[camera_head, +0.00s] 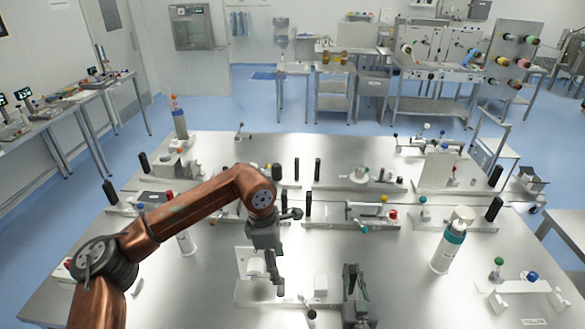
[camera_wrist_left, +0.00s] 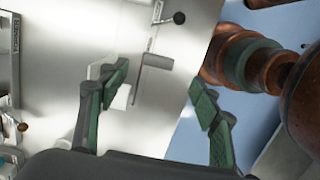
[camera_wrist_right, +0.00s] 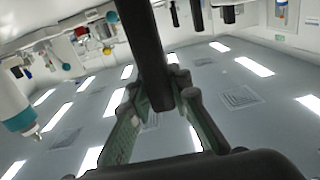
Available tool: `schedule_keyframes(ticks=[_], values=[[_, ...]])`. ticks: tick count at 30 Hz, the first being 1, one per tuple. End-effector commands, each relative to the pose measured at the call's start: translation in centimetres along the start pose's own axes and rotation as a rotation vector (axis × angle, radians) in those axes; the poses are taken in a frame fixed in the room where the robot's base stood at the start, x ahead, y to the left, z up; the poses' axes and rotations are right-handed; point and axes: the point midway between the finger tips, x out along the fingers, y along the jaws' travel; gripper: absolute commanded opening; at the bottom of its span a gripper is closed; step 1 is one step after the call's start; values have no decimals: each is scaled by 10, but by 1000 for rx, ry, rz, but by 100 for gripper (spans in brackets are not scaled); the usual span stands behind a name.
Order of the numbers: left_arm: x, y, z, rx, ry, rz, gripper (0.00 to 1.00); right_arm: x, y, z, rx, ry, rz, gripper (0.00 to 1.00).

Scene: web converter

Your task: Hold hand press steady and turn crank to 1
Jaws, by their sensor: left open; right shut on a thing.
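My left gripper (camera_head: 287,248) is open and empty above the press. In the left wrist view its fingers (camera_wrist_left: 157,105) are spread, one beside a white block (camera_wrist_left: 122,97). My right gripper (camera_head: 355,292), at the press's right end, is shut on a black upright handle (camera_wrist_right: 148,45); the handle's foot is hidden.
A white bottle with a teal collar (camera_head: 447,248) stands right of the press. Another fixture (camera_head: 355,213) lies behind it, and a stand with green and blue knobs (camera_head: 515,287) is at front right. Bare table lies between the press and the bottle.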

Motion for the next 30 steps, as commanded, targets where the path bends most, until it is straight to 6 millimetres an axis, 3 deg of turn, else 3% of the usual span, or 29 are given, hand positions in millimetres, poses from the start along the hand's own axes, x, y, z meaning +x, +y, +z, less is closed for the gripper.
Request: schedule_keyframes(ticks=[1,17,18,26,30], values=[[1,0,0,0,0,0,58,-1,3,12,0,-21,7,0],[-1,0,0,0,0,0,58,0,3,5,0,-18,7,0],[-1,0,0,0,0,0,58,0,3,4,0,-17,8,20],[-2,0,0,0,0,0,58,0,2,0,-1,-10,4,38],[-2,0,0,0,0,0,58,0,1,-1,-1,-8,3,38]])
